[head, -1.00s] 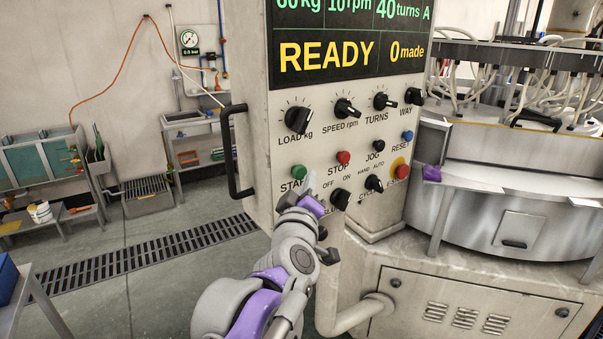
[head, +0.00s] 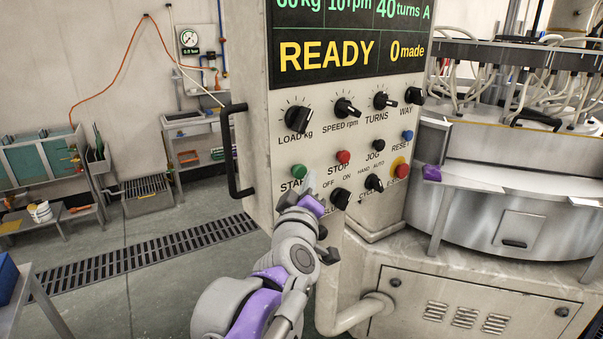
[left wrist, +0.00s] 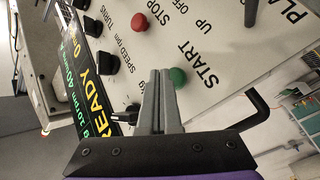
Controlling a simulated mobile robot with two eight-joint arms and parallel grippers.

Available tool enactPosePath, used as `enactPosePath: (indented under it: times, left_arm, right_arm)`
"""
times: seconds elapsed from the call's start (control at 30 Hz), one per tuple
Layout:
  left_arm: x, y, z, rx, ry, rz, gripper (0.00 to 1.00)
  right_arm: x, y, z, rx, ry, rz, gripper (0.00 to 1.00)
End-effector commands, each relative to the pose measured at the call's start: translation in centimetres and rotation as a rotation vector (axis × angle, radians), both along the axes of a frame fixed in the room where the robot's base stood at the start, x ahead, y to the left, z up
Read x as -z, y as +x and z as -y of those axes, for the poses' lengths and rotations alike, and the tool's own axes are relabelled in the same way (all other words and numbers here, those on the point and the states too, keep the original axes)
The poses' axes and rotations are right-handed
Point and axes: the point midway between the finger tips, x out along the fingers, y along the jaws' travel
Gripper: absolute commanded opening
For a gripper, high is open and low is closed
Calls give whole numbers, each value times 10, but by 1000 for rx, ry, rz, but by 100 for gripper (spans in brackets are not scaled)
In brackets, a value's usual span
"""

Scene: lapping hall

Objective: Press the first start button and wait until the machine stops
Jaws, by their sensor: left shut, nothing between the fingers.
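The green START button (head: 299,172) is on the machine's control panel (head: 262,145), below the LOAD knob. It also shows in the left wrist view (left wrist: 178,77), just beyond and beside my fingertips. My left gripper (head: 311,180) is shut and empty, in front of the panel beside the START button and partly over its label. I cannot tell whether it touches the panel. The display (head: 345,50) reads READY, 0 made, 60 kg, 10 rpm and 40 turns. The red STOP button (head: 343,157) is to the right of START. My right gripper is not in view.
Knobs and other buttons crowd the panel, including the LOAD knob (head: 298,119), the blue RESET button (head: 407,135) and a red emergency button (head: 402,171). A black handle (head: 233,150) sticks out at the panel's left. Open floor (head: 150,285) lies to the left.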

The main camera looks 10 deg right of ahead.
Motion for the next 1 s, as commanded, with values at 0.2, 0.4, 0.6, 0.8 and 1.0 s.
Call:
enactPosePath:
  times: [0.2,0.4,0.6,0.8,1.0]
  left_arm:
    - [0,0,0,0,0,0,0]
    - [0,0,0,0,0,0,0]
    - [0,0,0,0,0,0,0]
    - [-1,3,-2,-1,1,1,0]
    - [-1,8,-4,0,0,0,0]
  right_arm:
    - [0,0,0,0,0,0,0]
    - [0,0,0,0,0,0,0]
    - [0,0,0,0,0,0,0]
    - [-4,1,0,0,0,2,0]
    - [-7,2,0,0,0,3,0]
